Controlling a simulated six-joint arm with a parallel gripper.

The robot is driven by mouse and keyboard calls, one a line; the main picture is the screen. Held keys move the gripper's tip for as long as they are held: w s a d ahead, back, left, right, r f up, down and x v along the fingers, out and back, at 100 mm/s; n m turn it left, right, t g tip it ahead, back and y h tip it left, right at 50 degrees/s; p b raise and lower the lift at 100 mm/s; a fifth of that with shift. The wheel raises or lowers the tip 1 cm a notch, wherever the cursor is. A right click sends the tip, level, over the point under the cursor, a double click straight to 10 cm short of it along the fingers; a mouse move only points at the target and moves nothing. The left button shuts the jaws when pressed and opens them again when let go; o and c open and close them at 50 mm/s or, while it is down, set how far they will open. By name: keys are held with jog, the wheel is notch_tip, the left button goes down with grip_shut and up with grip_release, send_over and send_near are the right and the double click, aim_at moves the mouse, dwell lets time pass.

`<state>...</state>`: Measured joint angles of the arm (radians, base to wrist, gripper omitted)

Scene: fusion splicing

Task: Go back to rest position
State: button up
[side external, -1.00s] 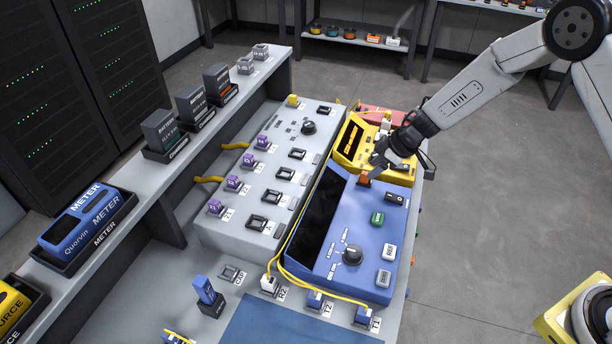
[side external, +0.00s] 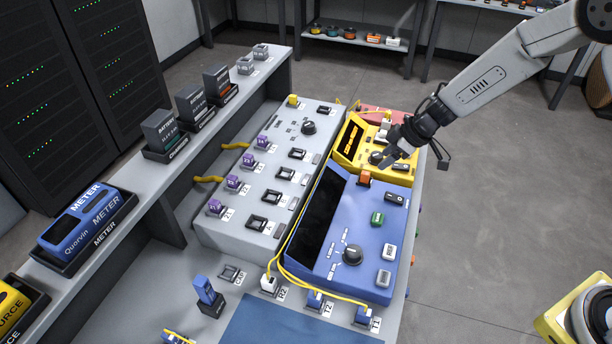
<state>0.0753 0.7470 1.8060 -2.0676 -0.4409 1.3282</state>
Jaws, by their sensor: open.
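My gripper (side external: 388,160) is at the upper right of the bench, above the yellow device (side external: 373,145) near its border with the blue device. Its jaws are open and I see nothing held between them. The blue device (side external: 345,235) lies in front, with a dark screen, an orange switch (side external: 364,178), a green button (side external: 377,219) and a black knob (side external: 352,254). The gripper is just above and to the right of the orange switch, apart from it. The arm partly hides the yellow device's right side.
A grey panel (side external: 262,210) with purple plugs stands left of the devices. Yellow cables run to connectors at the front, by the R2 plug (side external: 269,285) and T1 plug (side external: 363,316). A raised shelf (side external: 200,150) holds batteries and a blue meter (side external: 85,217).

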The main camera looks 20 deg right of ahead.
jog(key=s+d+r+m+t+h, duration=0.35)
jog(key=s+r+m, duration=0.2)
jog(key=r, duration=0.25)
jog(key=s+m+g, duration=0.3)
jog(key=s+g, duration=0.2)
jog(key=s, duration=1.2)
jog(key=shift+s+a+r+h, duration=0.15)
jog(key=shift+s+a+h, duration=0.2)
